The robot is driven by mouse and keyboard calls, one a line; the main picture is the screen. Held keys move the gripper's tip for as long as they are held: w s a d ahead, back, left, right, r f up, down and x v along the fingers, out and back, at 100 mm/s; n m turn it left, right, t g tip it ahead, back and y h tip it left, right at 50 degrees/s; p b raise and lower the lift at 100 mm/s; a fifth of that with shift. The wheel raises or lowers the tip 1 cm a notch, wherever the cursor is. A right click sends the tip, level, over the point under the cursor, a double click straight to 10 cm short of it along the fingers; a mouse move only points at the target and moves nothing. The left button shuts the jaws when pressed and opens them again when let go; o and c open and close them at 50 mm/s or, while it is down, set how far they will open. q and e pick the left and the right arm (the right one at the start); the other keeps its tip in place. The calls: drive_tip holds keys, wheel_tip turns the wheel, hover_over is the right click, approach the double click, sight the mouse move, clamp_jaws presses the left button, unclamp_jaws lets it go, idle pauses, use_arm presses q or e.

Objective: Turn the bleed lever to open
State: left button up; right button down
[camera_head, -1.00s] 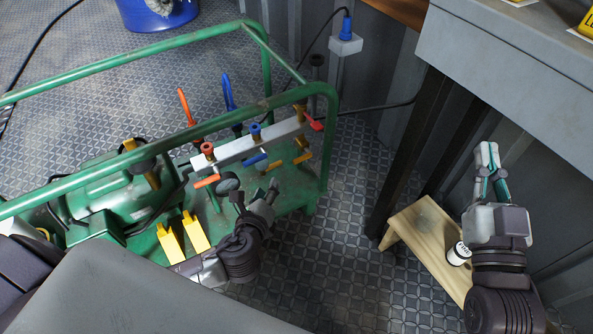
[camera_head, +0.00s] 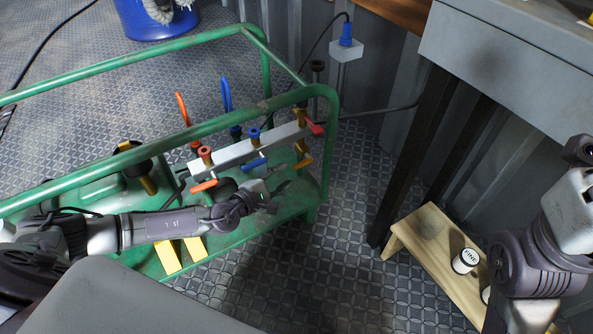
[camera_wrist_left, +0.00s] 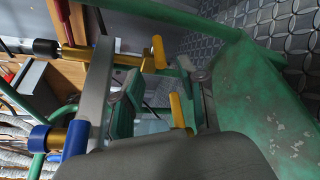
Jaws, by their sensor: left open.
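A silver manifold bar (camera_head: 235,154) carries an orange-red lever (camera_head: 204,186), a blue lever (camera_head: 254,163), yellow levers (camera_head: 303,161) and a red handle (camera_head: 316,129) at its far end. I cannot tell by a label which is the bleed lever. My left gripper (camera_head: 276,190) is open and low beside the bar, on its near side. In the left wrist view its fingers (camera_wrist_left: 160,88) are apart, with a yellow lever (camera_wrist_left: 177,110) showing between them; contact is unclear. Another yellow lever (camera_wrist_left: 158,52) is just beyond. My right gripper's fingers are out of frame.
A green tube frame (camera_head: 170,138) surrounds the manifold. Two yellow blocks (camera_head: 195,247) stand on its base. A wooden stool (camera_head: 425,235) with a white-topped roll (camera_head: 465,260) is at right, below a grey bench (camera_head: 510,75). The patterned floor between is clear.

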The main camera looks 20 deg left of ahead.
sight(294, 169)
use_arm(q)
drive_tip(key=b+x, duration=0.2)
drive_tip(key=x, duration=0.4)
drive_tip(key=shift+w+d, duration=0.1)
drive_tip(key=shift+w, duration=0.05)
clamp_jaws()
